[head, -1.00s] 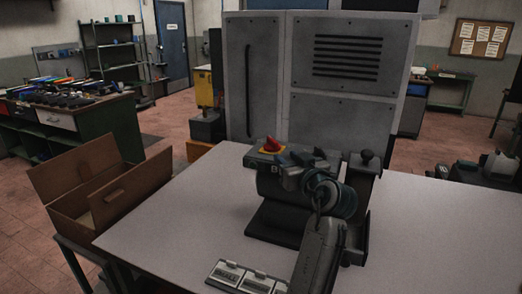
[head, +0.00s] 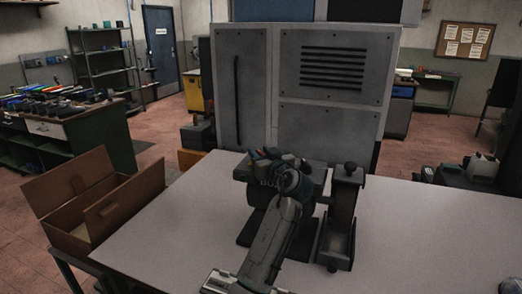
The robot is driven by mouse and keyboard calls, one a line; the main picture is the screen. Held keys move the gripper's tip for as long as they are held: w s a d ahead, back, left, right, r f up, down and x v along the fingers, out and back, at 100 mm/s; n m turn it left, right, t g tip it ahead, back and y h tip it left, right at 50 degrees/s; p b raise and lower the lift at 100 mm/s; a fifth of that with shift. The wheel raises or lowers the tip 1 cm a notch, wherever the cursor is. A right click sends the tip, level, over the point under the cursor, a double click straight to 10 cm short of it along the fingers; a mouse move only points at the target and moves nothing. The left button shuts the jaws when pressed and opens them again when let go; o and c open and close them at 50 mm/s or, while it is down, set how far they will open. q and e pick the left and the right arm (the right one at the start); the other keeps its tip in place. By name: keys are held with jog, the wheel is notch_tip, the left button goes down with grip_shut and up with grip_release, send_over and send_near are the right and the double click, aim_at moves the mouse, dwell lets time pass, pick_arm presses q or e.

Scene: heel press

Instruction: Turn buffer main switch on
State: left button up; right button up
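The buffer (head: 248,228) is a dark machine on the grey table, with part of a "BU" label showing on its front. Its red switch (head: 260,151), on top at the left, shows only as a small bit of red behind my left gripper (head: 262,157). The gripper is at the switch, seen from behind, and my arm hides much of the buffer's front. Whether the fingers touch the switch or are closed on it cannot be made out. The switch's position is hidden. My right gripper is not in view.
A dark upright stand with a knob (head: 345,200) is right of the buffer. A tall grey cabinet (head: 300,90) stands behind. The table's right side is mostly clear.

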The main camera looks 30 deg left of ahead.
pick_arm(q)
jog(key=shift+c, duration=0.4)
grip_shut()
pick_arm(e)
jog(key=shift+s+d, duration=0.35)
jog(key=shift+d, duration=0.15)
pick_arm(q)
jog(key=shift+f+m+t+h, duration=0.1)
jog(key=shift+m+t+h, duration=0.25)
jog(key=shift+t, duration=0.25)
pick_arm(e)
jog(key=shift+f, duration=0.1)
pick_arm(q)
jog(key=shift+m+t+h, duration=0.55)
jog(key=shift+m+t, duration=0.1)
jog(key=shift+t, duration=0.05)
jog(key=shift+m+t+h, duration=0.7)
jog(key=shift+t+h, duration=0.1)
jog(key=m+t+h, duration=0.2)
jog(key=m+h, duration=0.1)
jog(key=h, duration=0.1)
jog(key=shift+t+p, duration=0.3)
jog(key=shift+t, duration=0.1)
jog(key=shift+m+t+h+p, duration=0.55)
jog(key=shift+m+h, duration=0.65)
jog(key=shift+h, duration=0.5)
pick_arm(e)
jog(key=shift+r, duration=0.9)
pick_arm(q)
jog(key=shift+h, duration=0.3)
